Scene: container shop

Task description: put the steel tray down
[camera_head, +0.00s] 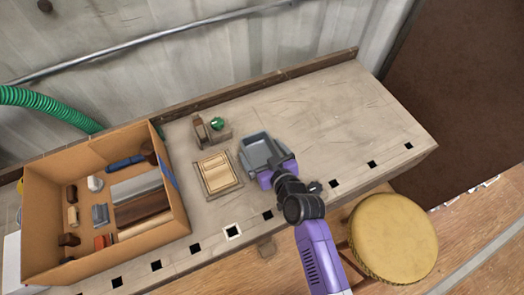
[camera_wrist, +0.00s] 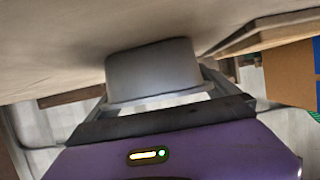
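The steel tray (camera_head: 259,150) is a small grey open box over the middle of the workbench, right of a wooden board. My gripper (camera_head: 276,165) reaches it from the front right and is shut on it. In the wrist view, the tray (camera_wrist: 155,70) is between the fingers of my gripper (camera_wrist: 158,98), with the bench surface (camera_wrist: 50,50) close against its far side. I cannot tell whether its base touches the bench. My wrist covers part of its near side in the head view.
A cardboard box (camera_head: 38,245) of mixed parts stands left. The wooden board with a pale block (camera_head: 216,172) and a small brown holder with a green item (camera_head: 217,125) are close by. The bench's right side (camera_head: 350,110) is clear. A yellow round stool (camera_head: 393,237) stands in front.

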